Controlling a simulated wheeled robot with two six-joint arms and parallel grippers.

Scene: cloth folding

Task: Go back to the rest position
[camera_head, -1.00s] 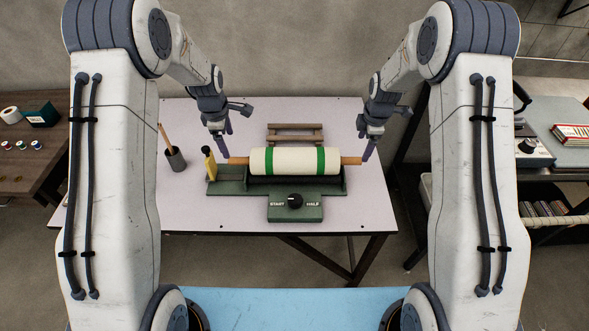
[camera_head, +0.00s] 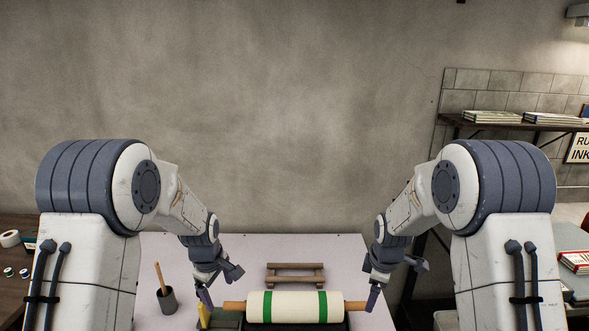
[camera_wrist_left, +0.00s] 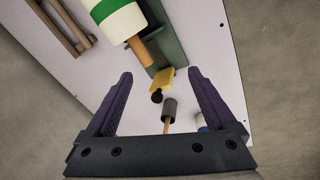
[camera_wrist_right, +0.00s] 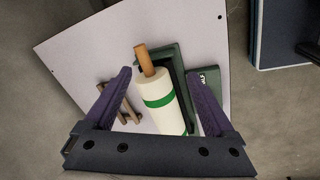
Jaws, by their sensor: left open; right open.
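My left gripper (camera_head: 206,297) hangs at the left end of a cream roll with green bands (camera_head: 295,306). In the left wrist view its two purple fingers (camera_wrist_left: 165,98) are spread apart with nothing between them gripped. My right gripper (camera_head: 373,297) hangs by the roll's right wooden handle. In the right wrist view its fingers (camera_wrist_right: 166,92) are wide apart, with the roll (camera_wrist_right: 158,92) seen beyond them. The roll lies in a green cradle (camera_wrist_right: 208,86) on the pale table. Both grippers are empty.
A wooden rack (camera_head: 295,274) lies behind the roll. A brown side table (camera_head: 18,262) is at left, shelves with books (camera_head: 492,117) at right. The table's back strip (camera_head: 300,244) is clear.

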